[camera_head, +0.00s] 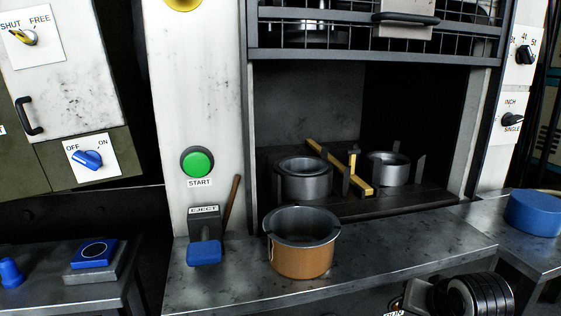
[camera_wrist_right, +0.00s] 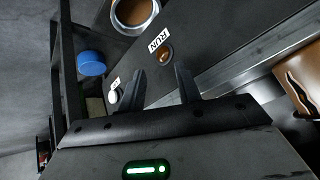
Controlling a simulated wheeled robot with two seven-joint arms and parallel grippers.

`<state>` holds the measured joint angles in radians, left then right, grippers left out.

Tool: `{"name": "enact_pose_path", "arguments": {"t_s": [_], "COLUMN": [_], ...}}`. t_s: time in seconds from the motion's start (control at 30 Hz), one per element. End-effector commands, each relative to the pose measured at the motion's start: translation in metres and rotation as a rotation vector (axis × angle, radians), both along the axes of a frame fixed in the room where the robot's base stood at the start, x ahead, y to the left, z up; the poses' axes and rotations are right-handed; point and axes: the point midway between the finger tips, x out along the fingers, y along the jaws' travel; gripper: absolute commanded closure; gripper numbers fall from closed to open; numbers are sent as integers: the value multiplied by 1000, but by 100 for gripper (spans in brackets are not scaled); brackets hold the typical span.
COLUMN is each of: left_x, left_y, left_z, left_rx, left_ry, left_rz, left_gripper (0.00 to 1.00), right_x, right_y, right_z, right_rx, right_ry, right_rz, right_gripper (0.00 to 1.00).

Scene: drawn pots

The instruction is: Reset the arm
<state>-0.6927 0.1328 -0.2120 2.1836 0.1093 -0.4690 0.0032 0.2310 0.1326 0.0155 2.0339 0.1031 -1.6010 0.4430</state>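My right gripper shows in the right wrist view (camera_wrist_right: 163,88), its two dark fingers apart with nothing between them. In the head view a black ribbed part, probably of my right arm, is at the bottom right, low in front of the bench; the fingers cannot be made out there. My left gripper is in neither view. A copper-coloured pot (camera_head: 300,260) stands upright on the metal bench (camera_head: 400,250), apart from any gripper.
Two grey pots (camera_head: 303,185) (camera_head: 388,174) stand in the press bay beside a yellow bar (camera_head: 327,163). A raised mesh guard (camera_head: 345,40) hangs above. A green START button (camera_head: 197,162) and blue EJECT lever (camera_head: 204,253) are left. A blue cylinder (camera_head: 535,213) stands right.

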Motion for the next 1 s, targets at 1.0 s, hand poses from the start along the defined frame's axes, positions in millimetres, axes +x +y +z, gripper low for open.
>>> {"name": "enact_pose_path", "arguments": {"t_s": [1.0], "left_x": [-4], "left_y": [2], "left_z": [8], "left_rx": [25], "left_ry": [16], "left_rz": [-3], "left_gripper": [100], "right_x": [-199], "right_y": [97], "right_z": [-117], "right_rx": [-178], "right_ry": [-79], "right_rz": [544], "right_gripper": [66]}}
